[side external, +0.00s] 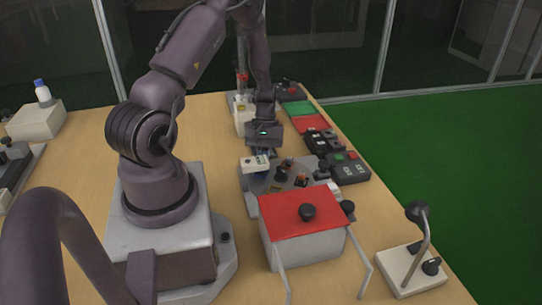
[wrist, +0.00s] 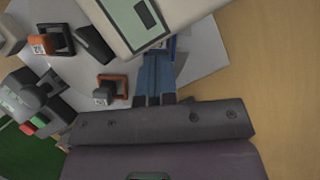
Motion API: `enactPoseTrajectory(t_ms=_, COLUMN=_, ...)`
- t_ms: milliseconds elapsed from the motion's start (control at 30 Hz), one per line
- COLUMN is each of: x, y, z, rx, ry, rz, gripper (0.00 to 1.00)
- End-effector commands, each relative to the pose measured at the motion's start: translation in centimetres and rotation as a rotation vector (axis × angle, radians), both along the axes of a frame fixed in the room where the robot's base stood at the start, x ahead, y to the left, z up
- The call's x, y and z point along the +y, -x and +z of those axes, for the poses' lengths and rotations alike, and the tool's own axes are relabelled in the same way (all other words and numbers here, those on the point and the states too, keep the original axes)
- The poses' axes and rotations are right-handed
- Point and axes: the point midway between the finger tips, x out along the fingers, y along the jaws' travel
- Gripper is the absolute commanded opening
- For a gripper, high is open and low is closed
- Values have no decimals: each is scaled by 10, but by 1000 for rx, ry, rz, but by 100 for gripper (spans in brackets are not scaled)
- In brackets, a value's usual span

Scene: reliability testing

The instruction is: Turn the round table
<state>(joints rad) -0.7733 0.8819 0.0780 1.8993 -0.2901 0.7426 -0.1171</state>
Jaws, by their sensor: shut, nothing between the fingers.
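My gripper (side external: 264,150) points down at the disc's far left side, behind a white box with a small display (side external: 255,163). In the wrist view my gripper (wrist: 157,62) has its blue fingers together and empty, with tips partly hidden beside the white box (wrist: 118,12). I cannot tell whether the fingers touch anything.
A white box with a red lid and black knob (side external: 307,212) stands in front of the disc. Black button boxes (side external: 345,168) lie to its right. Red and green plates (side external: 305,115) lie behind. A lamp-like stand (side external: 415,262) is at front right.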

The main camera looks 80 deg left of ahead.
Motion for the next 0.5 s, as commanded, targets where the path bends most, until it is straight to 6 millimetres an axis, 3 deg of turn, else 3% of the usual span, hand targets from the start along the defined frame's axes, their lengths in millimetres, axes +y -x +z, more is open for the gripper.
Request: enactPoseTrajectory(t_ms=500, x=-2, y=3, z=0, rx=0, ry=-1, rz=58, gripper=0)
